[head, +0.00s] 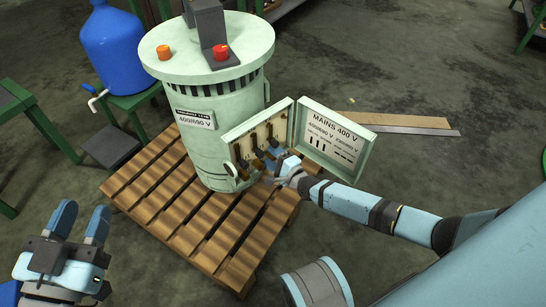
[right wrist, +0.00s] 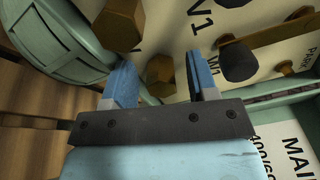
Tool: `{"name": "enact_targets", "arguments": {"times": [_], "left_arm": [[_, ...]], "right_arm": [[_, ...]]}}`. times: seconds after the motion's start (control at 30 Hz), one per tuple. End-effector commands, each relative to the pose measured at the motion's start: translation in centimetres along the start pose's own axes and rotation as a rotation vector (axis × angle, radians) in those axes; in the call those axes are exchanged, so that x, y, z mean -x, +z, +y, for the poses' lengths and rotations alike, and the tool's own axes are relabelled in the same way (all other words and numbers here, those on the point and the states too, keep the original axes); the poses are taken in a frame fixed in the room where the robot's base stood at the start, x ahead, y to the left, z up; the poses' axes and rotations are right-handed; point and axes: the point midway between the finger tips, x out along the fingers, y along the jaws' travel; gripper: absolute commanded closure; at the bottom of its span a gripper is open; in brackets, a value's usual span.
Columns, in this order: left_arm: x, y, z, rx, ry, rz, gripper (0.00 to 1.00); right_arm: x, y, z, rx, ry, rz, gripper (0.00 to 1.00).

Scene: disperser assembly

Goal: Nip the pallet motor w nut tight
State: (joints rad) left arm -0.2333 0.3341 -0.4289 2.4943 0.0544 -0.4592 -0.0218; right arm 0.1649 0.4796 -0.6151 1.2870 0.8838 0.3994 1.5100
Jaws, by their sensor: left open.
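The pale green pallet motor (head: 195,135) stands upright on a wooden pallet. Its terminal box (head: 262,140) is open at the front. My right gripper (head: 278,165) is at the lower part of this box. In the right wrist view its two blue fingers (right wrist: 162,75) are apart, one on each side of a brass hex nut (right wrist: 160,70), with a visible gap on both sides. A W1 label (right wrist: 213,58) shows beside the right finger. A larger brass hex nut (right wrist: 120,24) and a dark nut (right wrist: 238,60) are nearby. My left gripper (head: 83,222) is open and empty, away from the motor.
The box lid (head: 333,140), marked MAINS 400 V, hangs open to the right of my right gripper. The pallet (head: 150,195) lies below. A blue bottle (head: 112,48) on a green stand is at the back left. Flat strips (head: 390,121) lie on the floor behind.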

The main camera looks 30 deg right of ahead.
Motion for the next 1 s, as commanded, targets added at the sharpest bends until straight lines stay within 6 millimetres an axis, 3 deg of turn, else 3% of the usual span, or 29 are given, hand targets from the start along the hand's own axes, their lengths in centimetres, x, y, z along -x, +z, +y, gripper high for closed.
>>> {"name": "enact_targets", "arguments": {"times": [0.27, 0.7, 1.0], "left_arm": [[-0.1, -0.4, -0.1, 0.012, 0.003, -0.009, 0.57], [0.9, -0.4, 1.6, 0.219, 0.016, -0.128, 0.57], [1.3, 0.3, 2.4, 0.288, 0.017, -0.173, 0.57]], "right_arm": [[1.3, 0.0, -0.1, 0.001, 0.002, 0.001, 0.47], [10.7, 0.1, -0.3, 0.001, 0.003, 0.000, 0.47], [13.7, 0.0, -0.1, 0.000, -0.001, 0.000, 0.47]]}}
